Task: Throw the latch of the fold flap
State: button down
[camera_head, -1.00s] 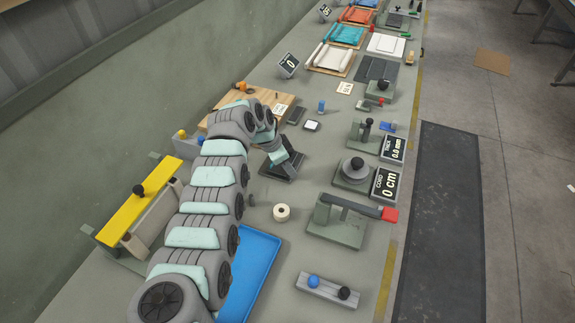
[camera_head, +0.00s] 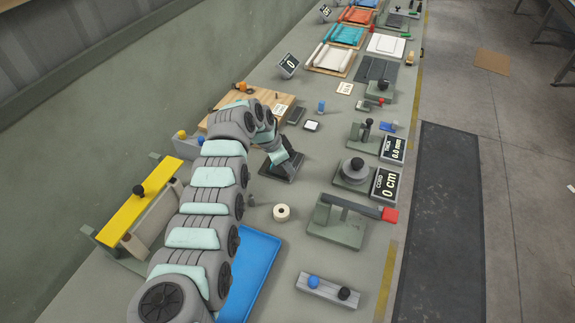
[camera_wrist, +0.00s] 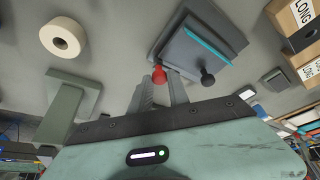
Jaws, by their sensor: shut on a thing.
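The fold flap (camera_wrist: 203,47) is a dark grey plate with a teal strip along it, in the upper middle of the wrist view. A red knob (camera_wrist: 158,74), seemingly its latch, stands at the plate's near left edge. A black knob (camera_wrist: 207,76) stands to its right. My gripper (camera_wrist: 161,80) has its two fingers on either side of the red knob and is shut on it. The fingertips and the knob's base are partly hidden. In the head view the dark plate (camera_head: 290,174) shows under my wrist, which hides the knobs.
A white tape roll (camera_head: 281,212) stands near the flap, with a blue tray (camera_head: 262,247) closer. A wooden board (camera_head: 282,99) lies beyond. A reel with a "0 cm" display (camera_head: 386,184) and a red-ended lever (camera_head: 389,214) are to the right.

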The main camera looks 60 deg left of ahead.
jog(key=shift+d+r+n+p, duration=0.1)
jog(key=shift+n+p, duration=0.3)
jog(key=shift+p, duration=0.25)
jog(key=shift+r+n+y+p, duration=0.1)
jog(key=shift+n+y+p, duration=0.4)
jog(key=shift+n+p, duration=0.55)
jog(key=shift+d+n+p, duration=0.15)
jog(key=shift+n+p, duration=0.1)
jog(key=shift+p, duration=0.35)
jog(key=shift+w+n+y+p, duration=0.1)
jog(key=shift+n+y+p, duration=0.3)
jog(key=shift+n+g+y+p, duration=0.3)
jog(key=shift+n+p, duration=0.3)
jog(key=shift+n, duration=0.8)
jog(key=n+g+y+p, duration=0.1)
jog(key=n+p, duration=0.1)
jog(key=n, duration=0.1)
jog(key=shift+w+d, duration=0.1)
jog(key=shift+f+n+g+y, duration=0.15)
jog(key=shift+n+g+y, duration=0.15)
jog(key=shift+n, duration=0.65)
jog(key=shift+f+n+g+y, duration=0.1)
jog(key=shift+n+g+y, duration=0.15)
jog(key=shift+n, duration=0.7)
